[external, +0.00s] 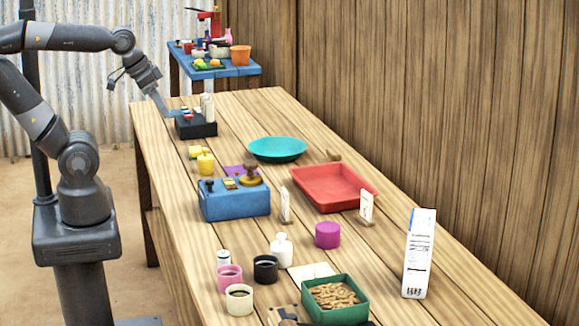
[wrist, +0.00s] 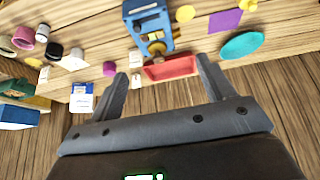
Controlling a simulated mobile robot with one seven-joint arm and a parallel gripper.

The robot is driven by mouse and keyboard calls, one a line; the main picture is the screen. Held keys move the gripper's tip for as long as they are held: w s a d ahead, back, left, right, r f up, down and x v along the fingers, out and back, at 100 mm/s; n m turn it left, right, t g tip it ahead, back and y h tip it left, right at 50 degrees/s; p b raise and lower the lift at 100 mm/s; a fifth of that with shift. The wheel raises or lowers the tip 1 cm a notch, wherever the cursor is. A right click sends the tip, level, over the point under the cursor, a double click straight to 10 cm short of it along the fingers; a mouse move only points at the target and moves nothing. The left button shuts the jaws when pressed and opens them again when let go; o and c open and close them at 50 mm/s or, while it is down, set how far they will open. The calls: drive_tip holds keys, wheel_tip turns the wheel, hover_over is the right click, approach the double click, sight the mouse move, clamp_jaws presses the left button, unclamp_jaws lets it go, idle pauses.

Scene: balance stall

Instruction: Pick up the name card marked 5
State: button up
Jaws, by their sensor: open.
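Two small white name cards in wooden stands stand on the long table: one card (external: 285,206) by the blue box's right front corner, the other card (external: 366,205) by the red tray's front right corner. Both bear a dark mark too small to read, so I cannot tell which is the 5. In the wrist view, one card (wrist: 135,58) is beside the blue box, and the other card (wrist: 136,81) is near the left fingertip. My gripper (wrist: 162,72) is open and empty. In the external view, my gripper (external: 150,90) is raised near the table's far left end, well away from both cards.
Around the cards are the blue box (external: 233,206), red tray (external: 345,203), magenta cylinder (external: 327,235) and white bottle (external: 281,250). A tall carton (external: 418,254) stands at the right. A black holder (external: 196,127) is below my gripper. A plank wall (external: 420,90) lines the right side.

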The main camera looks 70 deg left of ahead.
drive_tip(key=n+g, duration=0.1)
hover_over(365, 201)
drive_tip(key=s, duration=0.3)
wheel_tip(365, 201, down, 18)
drive_tip(key=x, duration=0.5)
drive_tip(key=shift+s, duration=0.1)
drive_tip(key=shift+x, duration=3.15)
